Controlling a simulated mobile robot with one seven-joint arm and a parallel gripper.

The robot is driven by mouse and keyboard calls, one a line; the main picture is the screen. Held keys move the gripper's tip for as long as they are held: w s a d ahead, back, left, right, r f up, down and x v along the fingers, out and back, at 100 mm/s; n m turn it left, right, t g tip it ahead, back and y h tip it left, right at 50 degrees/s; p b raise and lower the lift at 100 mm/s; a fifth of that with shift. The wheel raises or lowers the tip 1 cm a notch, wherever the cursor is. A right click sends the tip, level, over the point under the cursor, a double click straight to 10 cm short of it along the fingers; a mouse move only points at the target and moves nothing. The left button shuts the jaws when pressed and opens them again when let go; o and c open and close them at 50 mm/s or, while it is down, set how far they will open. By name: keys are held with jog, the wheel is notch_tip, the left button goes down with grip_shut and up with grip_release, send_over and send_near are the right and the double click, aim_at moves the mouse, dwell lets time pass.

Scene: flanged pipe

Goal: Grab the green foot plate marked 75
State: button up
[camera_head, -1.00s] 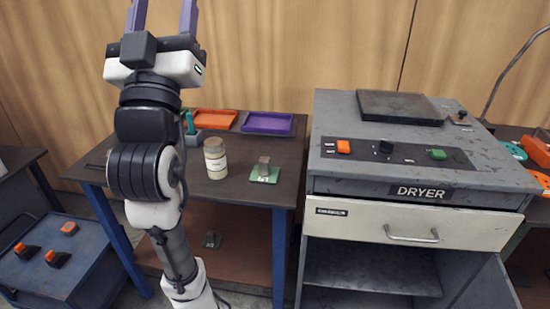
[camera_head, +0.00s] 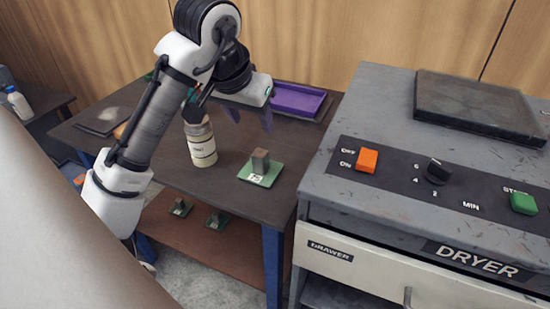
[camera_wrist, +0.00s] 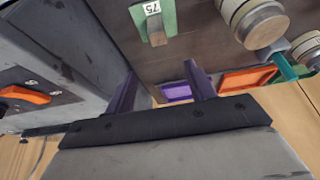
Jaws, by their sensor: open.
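The label reads 75 in the wrist view, where the plate (camera_wrist: 168,14) shows at the top edge, partly cut off. My gripper (camera_head: 250,118) is above the table, behind and above the plate in the head view, fingers pointing down and apart. Its purple fingers (camera_wrist: 162,88) are open and empty in the wrist view, and do not touch the plate.
A cream jar (camera_head: 201,145) stands left of the plate. A purple tray (camera_head: 300,99) lies behind it. The grey dryer (camera_head: 330,185) rises close on the right. An orange tray (camera_wrist: 247,79) shows in the wrist view.

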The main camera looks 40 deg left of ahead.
aim_at(260, 152)
jog(key=x, duration=0.8)
jog(key=shift+s+f+b, duration=0.25)
jog(key=shift+f+b, duration=0.05)
jog(key=shift+f, duration=0.05)
jog(key=shift+s+x, duration=0.15)
jog(key=shift+x, duration=1.2)
jog(key=shift+s+x, duration=0.15)
jog(key=shift+x, duration=1.2)
jog(key=shift+d+f, duration=0.1)
jog(key=shift+f, duration=0.05)
jog(key=shift+c, duration=0.3)
grip_shut()
